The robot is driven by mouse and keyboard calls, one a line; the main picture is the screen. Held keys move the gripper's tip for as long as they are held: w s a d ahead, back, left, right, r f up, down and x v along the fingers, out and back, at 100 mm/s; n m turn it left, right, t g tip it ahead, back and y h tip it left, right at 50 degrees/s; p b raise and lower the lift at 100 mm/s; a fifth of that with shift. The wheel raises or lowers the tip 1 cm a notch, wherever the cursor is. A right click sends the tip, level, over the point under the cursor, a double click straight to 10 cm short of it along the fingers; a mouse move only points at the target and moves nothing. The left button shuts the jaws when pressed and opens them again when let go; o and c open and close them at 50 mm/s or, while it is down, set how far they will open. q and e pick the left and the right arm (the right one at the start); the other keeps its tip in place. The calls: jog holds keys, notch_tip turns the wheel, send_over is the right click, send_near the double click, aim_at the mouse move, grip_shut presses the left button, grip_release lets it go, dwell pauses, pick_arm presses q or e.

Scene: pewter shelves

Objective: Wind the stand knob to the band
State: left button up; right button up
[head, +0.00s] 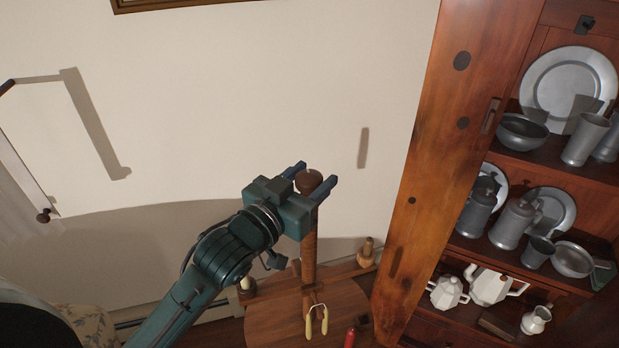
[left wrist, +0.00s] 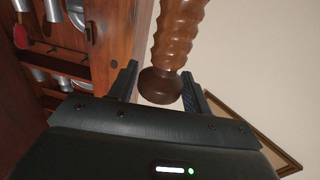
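The stand knob (head: 308,181) is a dark brown round knob at the top of an upright wooden post (head: 309,255), which rises from a round wooden table. In the left wrist view the knob (left wrist: 160,86) sits at the end of the ridged, screw-like post (left wrist: 178,35). My left gripper (head: 316,178) is open, its two blue fingers on either side of the knob. In the left wrist view the left gripper (left wrist: 160,88) shows a gap between the knob and the left-hand finger; contact on the other side is unclear. I cannot make out the band. My right gripper is out of view.
The round table (head: 270,320) holds yellow-handled pliers (head: 317,320) and a red-handled tool (head: 350,338). A wooden crossbar (head: 335,272) spans the post. At right stands a wooden cabinet (head: 440,170) with pewter and white ware.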

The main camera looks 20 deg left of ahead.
pick_arm(q)
jog(key=c, duration=0.6)
jog(key=shift+m+h, duration=0.3)
